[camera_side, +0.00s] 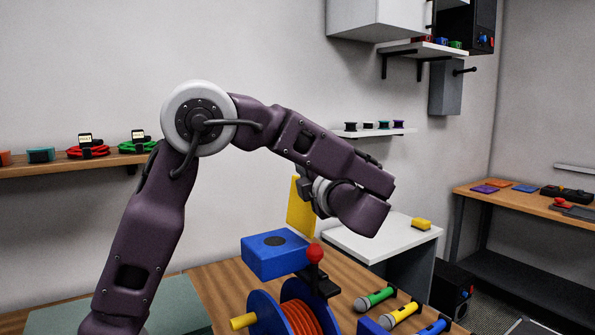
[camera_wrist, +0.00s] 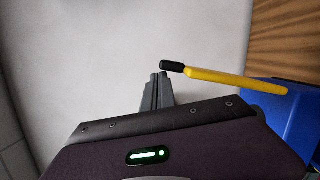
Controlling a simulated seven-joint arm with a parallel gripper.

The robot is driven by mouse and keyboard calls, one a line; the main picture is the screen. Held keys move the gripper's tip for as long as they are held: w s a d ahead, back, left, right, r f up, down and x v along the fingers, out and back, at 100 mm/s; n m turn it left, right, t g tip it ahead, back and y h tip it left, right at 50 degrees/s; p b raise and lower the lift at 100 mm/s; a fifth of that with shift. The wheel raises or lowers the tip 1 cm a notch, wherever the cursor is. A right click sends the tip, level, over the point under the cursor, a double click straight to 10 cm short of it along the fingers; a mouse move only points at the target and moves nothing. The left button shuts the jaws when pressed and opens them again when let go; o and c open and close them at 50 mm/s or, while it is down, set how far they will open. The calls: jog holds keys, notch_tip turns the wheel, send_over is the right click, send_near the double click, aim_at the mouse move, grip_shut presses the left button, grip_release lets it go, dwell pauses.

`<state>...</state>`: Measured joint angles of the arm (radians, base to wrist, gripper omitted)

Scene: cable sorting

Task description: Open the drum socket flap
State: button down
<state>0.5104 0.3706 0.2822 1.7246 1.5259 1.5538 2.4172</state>
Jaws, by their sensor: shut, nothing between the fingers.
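The cable drum has blue flanges (camera_side: 262,312) and orange cable (camera_side: 301,318). The blue socket box (camera_side: 262,262) sits above it, with a dark round socket (camera_side: 274,241) exposed on its top face. The yellow flap (camera_side: 299,208) stands raised, roughly upright, at the box's far edge. In the side view the fingers are close to the flap's upper part.
A red-knobbed lever (camera_side: 314,253) rises beside the box. A white-topped cabinet (camera_side: 372,243) stands behind. Wall shelves and a side bench are farther off.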

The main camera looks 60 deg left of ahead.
jog(key=shift+w, duration=0.15)
dwell(0.4)
jog(key=v, duration=1)
jog(key=s+a+f+n+g+h, duration=0.25)
jog(key=s+f+n+h, duration=0.2)
jog(key=s+n, duration=0.25)
jog(key=s+a+f+n+g+h, duration=0.1)
jog(key=s+a+f+n+h, duration=0.2)
jog(key=s+f+n+h, duration=0.25)
jog(key=s+d+f+n+t+h, duration=0.2)
jog(key=s+d+n+h, duration=0.2)
jog(key=n, duration=0.8)
jog(key=s+d+f+n+t+h, duration=0.1)
jog(key=s+d+n+h, duration=0.3)
jog(key=d+n, duration=0.5)
jog(key=s+n+t, duration=0.1)
jog(key=n, duration=0.1)
jog(key=shift+s+f+n+t, duration=0.2)
jog(key=shift+f+n+t, duration=0.15)
jog(key=shift+f, duration=0.05)
